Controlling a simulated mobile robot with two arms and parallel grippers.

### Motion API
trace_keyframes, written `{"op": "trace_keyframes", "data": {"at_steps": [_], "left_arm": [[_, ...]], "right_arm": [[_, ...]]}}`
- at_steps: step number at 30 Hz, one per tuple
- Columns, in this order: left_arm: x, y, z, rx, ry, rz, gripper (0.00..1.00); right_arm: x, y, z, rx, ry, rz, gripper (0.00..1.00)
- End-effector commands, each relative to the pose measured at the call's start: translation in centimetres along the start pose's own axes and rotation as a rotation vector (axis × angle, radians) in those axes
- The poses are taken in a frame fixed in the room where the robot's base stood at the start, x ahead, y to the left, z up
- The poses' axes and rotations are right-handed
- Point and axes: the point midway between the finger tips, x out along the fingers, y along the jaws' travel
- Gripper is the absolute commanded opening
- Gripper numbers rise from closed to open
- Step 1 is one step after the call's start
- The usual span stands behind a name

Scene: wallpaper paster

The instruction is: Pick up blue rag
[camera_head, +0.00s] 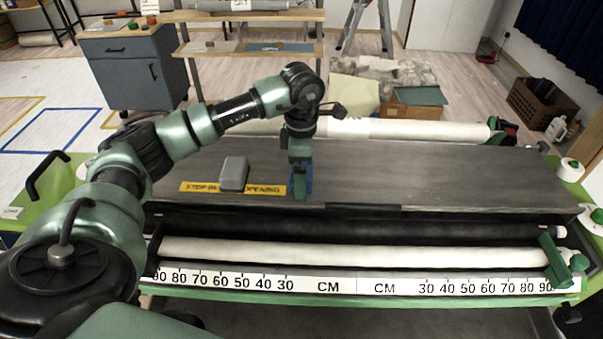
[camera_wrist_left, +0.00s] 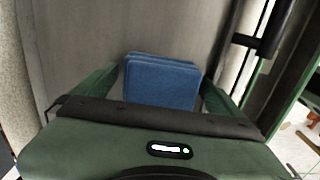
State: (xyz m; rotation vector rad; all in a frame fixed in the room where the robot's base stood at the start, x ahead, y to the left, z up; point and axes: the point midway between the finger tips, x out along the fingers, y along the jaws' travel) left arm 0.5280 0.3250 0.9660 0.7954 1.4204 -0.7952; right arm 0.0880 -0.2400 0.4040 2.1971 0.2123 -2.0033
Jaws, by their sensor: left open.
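The blue rag (camera_wrist_left: 160,82) is a folded, thick pad lying on the grey top of the wallpaper paster (camera_head: 420,175). In the left wrist view it sits between the two green fingers of my left gripper (camera_wrist_left: 158,90), which is open with a finger on each side of the rag. In the head view my left gripper (camera_head: 301,185) points down at the paster's top, just right of the yellow label, and hides most of the rag; a blue edge (camera_head: 309,180) shows beside the fingers. I cannot tell whether the fingers touch the rag. My right gripper is not in view.
A grey block (camera_head: 234,173) stands on the yellow warning label (camera_head: 205,187), left of my left gripper. A white roller (camera_head: 350,254) and a centimetre scale (camera_head: 325,285) run along the front. The paster's top is clear to the right.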

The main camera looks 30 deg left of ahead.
Motion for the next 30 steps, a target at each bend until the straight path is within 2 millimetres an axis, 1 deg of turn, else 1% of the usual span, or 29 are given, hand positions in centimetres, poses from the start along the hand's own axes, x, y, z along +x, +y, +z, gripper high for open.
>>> {"op": "trace_keyframes", "data": {"at_steps": [2,5,6,8,9,17,22,26,29,30], "left_arm": [[0.0,0.0,0.0,0.000,0.000,0.000,1.00],[0.0,0.0,0.0,0.000,0.000,0.000,0.75],[0.0,0.0,0.0,0.000,0.000,0.000,0.64],[0.0,0.0,0.0,0.000,0.000,0.000,0.47],[0.0,0.0,0.0,0.000,0.000,0.000,0.37],[-0.1,0.0,0.0,0.000,-0.001,0.000,0.37],[-1.0,0.1,0.1,0.000,-0.002,0.001,0.37],[-2.8,0.1,0.1,0.000,-0.003,0.004,0.37],[-5.2,0.2,0.1,0.000,-0.006,0.007,0.37],[-6.2,0.1,0.1,0.001,-0.006,0.006,0.37]], "right_arm": [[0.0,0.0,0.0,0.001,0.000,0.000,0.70],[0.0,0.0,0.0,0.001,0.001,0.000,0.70],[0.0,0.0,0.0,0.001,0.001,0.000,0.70],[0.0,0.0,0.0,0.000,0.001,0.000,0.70],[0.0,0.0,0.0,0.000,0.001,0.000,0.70],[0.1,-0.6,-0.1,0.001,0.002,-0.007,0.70],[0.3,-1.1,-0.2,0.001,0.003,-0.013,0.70],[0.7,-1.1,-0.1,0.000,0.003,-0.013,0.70],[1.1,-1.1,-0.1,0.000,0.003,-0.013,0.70],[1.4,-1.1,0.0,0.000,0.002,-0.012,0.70]]}}
